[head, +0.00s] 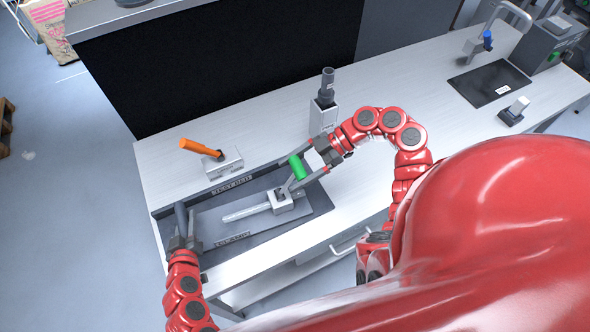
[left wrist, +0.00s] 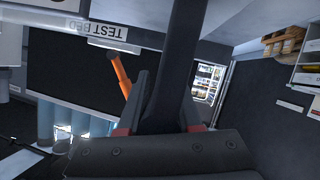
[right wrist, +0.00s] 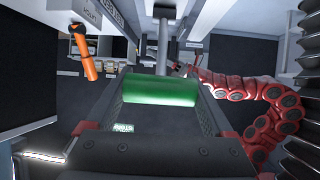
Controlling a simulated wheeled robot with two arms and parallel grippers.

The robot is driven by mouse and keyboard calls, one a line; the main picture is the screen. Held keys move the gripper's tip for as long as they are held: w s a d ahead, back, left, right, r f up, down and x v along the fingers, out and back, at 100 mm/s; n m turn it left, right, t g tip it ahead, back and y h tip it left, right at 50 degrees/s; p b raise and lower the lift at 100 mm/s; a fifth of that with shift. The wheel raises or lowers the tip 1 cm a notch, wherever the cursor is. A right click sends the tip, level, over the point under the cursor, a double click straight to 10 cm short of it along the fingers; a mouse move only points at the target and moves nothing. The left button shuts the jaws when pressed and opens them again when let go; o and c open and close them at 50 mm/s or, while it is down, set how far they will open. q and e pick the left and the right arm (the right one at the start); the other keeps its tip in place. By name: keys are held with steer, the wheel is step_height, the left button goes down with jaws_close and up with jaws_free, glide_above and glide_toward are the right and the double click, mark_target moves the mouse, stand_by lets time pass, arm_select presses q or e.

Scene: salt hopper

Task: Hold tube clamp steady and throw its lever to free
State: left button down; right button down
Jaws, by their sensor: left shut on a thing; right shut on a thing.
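The tube clamp has a grey block (head: 281,203) and a pale tube (head: 246,212) lying over a dark grey plate on the bed labelled TEST BED and CLAMP. A green lever grip (head: 297,167) stands up by the block. My right gripper (head: 304,170) is shut on this green grip, which also spans between the fingers in the right wrist view (right wrist: 160,90). A dark grey handle (head: 181,216) rises at the left end of the plate. My left gripper (head: 184,240) is shut on it; the handle fills the middle of the left wrist view (left wrist: 176,70). Its join to the plate is hidden.
A grey block with an orange lever (head: 203,148) stands behind the bed. A grey block with a dark knob (head: 326,95) stands behind my right gripper. A black mat (head: 489,83) and small devices lie far right. The bench between is clear.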

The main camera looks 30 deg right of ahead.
stand_by(0.4)
jaws_free()
step_height(320, 180, up, 10)
stand_by(0.4)
